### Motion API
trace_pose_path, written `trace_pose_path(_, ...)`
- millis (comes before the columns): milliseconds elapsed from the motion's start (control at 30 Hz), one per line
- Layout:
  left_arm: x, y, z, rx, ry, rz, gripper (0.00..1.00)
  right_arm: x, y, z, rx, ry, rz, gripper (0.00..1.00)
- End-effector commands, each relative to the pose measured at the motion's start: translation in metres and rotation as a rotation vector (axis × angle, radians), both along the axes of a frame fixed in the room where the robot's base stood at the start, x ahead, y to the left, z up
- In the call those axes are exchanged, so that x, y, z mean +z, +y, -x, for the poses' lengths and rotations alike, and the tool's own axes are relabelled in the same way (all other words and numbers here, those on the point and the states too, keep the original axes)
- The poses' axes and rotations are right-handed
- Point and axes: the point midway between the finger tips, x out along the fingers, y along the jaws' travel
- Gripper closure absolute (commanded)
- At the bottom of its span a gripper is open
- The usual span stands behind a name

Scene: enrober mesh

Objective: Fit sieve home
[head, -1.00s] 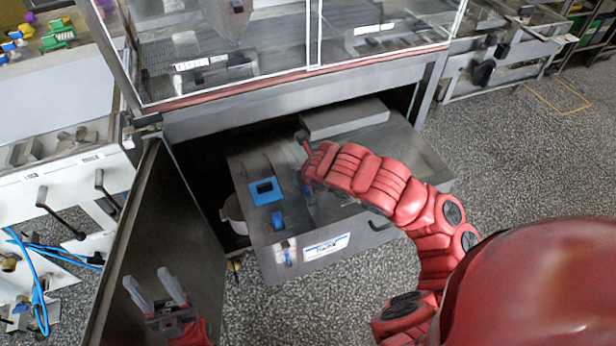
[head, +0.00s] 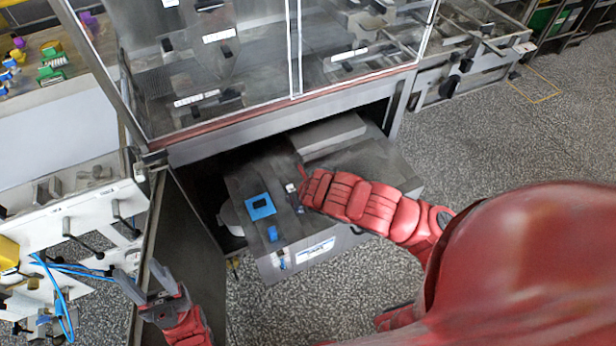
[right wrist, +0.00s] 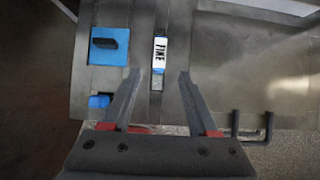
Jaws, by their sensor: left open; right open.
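A narrow dark slotted piece with a white and blue label, reading something like FINE, is probably the sieve (right wrist: 160,52). It sits in the top of the pulled-out grey unit (head: 385,165); its label also shows in the head view (head: 291,188). My right gripper (right wrist: 159,75) is open and empty, its fingertips either side of the label's lower end; I cannot tell how far above. In the head view the right fingers are mostly hidden by my red arm. My left gripper (head: 136,270) is open and empty beside the open cabinet door, well away from the unit.
A blue square frame (head: 260,207) and a blue block (head: 272,234) are left of the labelled piece. A dark handle (right wrist: 250,130) sticks out of the unit's front. The open door (head: 190,265) stands at left. A glass-fronted machine (head: 250,60) rises behind.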

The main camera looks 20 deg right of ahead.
Motion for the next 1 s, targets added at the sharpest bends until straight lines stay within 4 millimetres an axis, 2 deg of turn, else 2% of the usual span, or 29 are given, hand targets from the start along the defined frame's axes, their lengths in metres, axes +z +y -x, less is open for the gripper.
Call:
trace_pose_path(33,0.022,0.0,0.0,0.0,0.0,0.0,0.5,0.015,0.0,0.004,0.0,0.004,-0.002,0.4)
trace_pose_path(500,0.111,0.0,0.0,0.0,0.0,0.0,0.5,0.06,-0.002,0.034,-0.002,-0.001,0.0,0.4)
trace_pose_path(700,0.131,0.0,0.0,0.0,0.0,0.0,0.5,0.07,-0.003,0.042,-0.004,-0.003,0.002,0.4)
trace_pose_path(1000,0.134,0.0,0.0,0.0,0.0,0.0,0.5,0.07,-0.003,0.045,-0.003,-0.005,0.001,0.4)
